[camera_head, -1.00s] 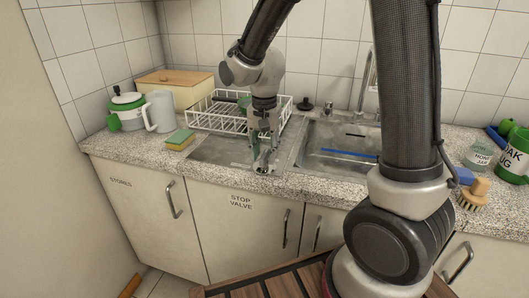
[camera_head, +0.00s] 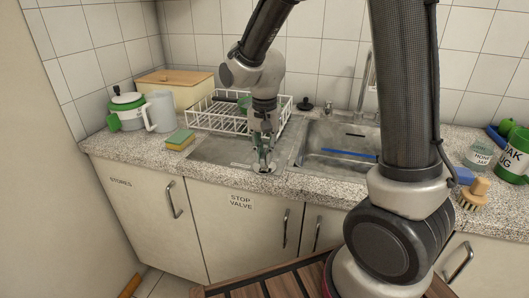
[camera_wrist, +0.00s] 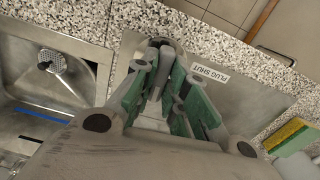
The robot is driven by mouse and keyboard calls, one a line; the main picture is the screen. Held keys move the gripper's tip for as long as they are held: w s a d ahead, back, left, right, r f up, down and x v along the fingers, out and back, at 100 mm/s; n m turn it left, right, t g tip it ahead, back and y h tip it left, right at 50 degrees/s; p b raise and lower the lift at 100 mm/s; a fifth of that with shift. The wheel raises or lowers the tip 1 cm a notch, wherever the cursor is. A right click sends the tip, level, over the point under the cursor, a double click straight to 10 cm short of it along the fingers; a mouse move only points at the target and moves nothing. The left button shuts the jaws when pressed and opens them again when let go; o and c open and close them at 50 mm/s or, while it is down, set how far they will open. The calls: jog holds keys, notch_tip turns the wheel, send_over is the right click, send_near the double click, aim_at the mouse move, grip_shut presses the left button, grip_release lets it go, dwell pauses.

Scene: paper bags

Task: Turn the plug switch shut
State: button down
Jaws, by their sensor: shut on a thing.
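The plug switch (camera_wrist: 171,44) is a small grey fitting on the steel drainer by the counter's front edge.
The sink basin (camera_head: 340,152) with a blue strip (camera_head: 349,154) lies right of my gripper. A white dish rack (camera_head: 225,114) stands close behind. A sponge (camera_head: 181,140) lies to the left. The cupboard front labelled STOP VALVE (camera_head: 240,202) is below the counter edge.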

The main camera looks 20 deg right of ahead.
jog(key=n, duration=0.3)
jog(key=shift+n, duration=0.4)
jog(key=n, duration=0.4)
jog(key=shift+n, duration=0.3)
jog(key=n, duration=0.4)
jog(key=shift+n, duration=2.4)
jog(key=c, duration=1.4)
grip_release()
jog(key=shift+c, duration=0.2)
jog(key=shift+r, duration=0.1)
